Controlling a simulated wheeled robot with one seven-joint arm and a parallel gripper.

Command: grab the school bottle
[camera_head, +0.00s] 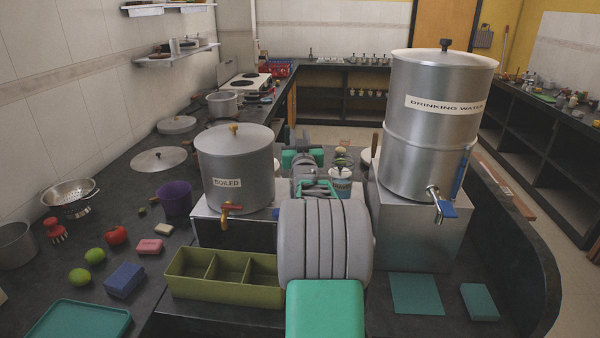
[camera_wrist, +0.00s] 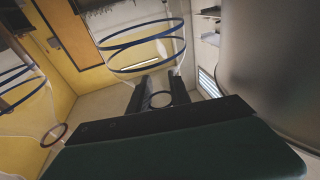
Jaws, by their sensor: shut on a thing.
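In the wrist view, my gripper (camera_wrist: 158,94) has its two dark fingers close together on a small ring-like part. Just beyond them is a pale, see-through vessel with blue bands (camera_wrist: 140,45), which I take as the school bottle. A similar blue-banded vessel (camera_wrist: 22,80) shows at the left edge, with a ring hanging below it. In the head view, my arm hides the fingertips and what they hold. A small white and blue container (camera_head: 341,183) stands just right of my wrist; I cannot tell which banded vessel it is.
The boiled pot (camera_head: 237,165) stands close on the left, the tall drinking water tank (camera_head: 432,125) close on the right, both on metal stands. An olive divided tray (camera_head: 218,293) is in front. Sponges and fruit lie left. A teal mat (camera_head: 416,294) lies right.

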